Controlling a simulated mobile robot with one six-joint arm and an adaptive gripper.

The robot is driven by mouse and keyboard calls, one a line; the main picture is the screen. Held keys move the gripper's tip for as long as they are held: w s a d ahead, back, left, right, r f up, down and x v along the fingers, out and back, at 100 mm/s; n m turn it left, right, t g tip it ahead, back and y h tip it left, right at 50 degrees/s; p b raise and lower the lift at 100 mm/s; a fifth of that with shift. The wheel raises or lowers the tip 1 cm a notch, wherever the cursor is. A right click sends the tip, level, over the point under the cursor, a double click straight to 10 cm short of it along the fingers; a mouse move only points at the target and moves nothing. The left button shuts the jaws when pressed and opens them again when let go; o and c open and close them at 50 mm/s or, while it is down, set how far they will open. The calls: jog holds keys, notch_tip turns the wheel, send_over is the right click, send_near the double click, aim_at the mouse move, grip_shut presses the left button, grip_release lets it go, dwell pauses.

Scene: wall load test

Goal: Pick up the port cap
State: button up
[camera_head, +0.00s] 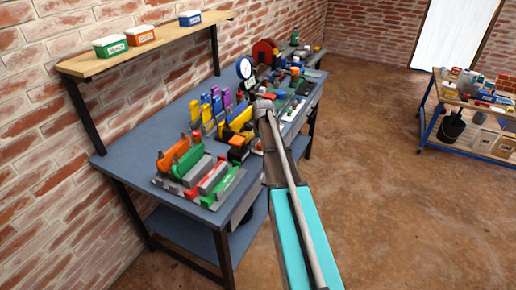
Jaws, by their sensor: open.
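I cannot tell which of the small parts on the bench is the port cap. Several small coloured parts are crowded at the bench's far end, partly covered by my arm. A small pale tray or block (291,113) with coloured bits lies just right of the arm.
Colourful holders (180,158) fill the bench's near end. A wooden shelf (150,48) with labelled boxes hangs above along the brick wall. A round dial (244,68) and a red reel (264,52) stand farther back. A second bench (455,98) stands right; brown floor between is clear.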

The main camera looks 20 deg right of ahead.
jog(key=c, duration=0.9)
jog(key=shift+r, duration=0.25)
notch_tip(320, 180, up, 2)
jog(key=p, duration=0.2)
jog(key=shift+r+p, duration=0.1)
jog(key=shift+p, duration=0.25)
jog(key=s+d+r+p, duration=0.1)
jog(key=s+r+p, duration=0.2)
jog(key=s, duration=0.1)
jog(key=s+d+r+p, duration=0.2)
jog(key=s+r+p, duration=0.2)
jog(key=s+d+r+p, duration=0.2)
jog(key=s+r+p, duration=0.1)
jog(key=s, duration=0.2)
jog(key=shift+r, duration=0.15)
